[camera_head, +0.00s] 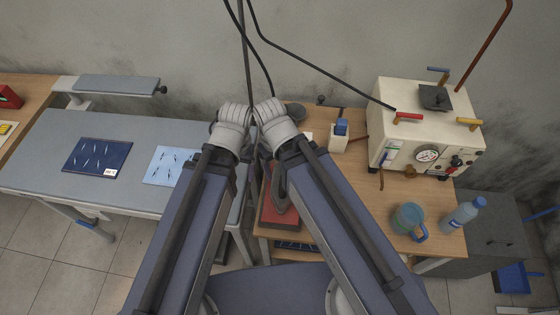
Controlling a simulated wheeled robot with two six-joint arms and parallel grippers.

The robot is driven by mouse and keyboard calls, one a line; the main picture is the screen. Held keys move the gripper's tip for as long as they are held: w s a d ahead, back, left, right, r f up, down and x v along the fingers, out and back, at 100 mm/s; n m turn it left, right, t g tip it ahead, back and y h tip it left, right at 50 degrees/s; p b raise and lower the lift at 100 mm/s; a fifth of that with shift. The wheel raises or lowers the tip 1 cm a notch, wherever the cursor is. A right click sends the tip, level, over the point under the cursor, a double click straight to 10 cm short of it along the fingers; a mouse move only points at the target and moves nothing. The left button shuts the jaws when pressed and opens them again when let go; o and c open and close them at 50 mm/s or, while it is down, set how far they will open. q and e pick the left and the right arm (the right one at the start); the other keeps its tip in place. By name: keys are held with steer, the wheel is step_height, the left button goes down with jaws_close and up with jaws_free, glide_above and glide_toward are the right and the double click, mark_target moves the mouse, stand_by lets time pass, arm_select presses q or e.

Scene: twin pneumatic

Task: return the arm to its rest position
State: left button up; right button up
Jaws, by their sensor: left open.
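My two arms rise from the bottom of the view, and their pale elbow joints stand close together near the middle. A narrow dark part between the arms seems to be my left gripper (256,170); it is mostly hidden by the arms, and its fingertips are hard to make out. I see nothing held in it. My right gripper does not show; my right arm covers that area.
A dark iron-like tool (280,186) rests on a red pad (283,214) between my arms. A grey ironing table (60,155) is at left. A cream boiler (426,125), blue mug (408,219) and bottle (463,215) stand at right. Black cables hang behind.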

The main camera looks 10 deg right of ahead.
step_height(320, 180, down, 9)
steer(key=b, duration=0.8)
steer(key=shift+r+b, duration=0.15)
steer(key=shift+b, duration=0.15)
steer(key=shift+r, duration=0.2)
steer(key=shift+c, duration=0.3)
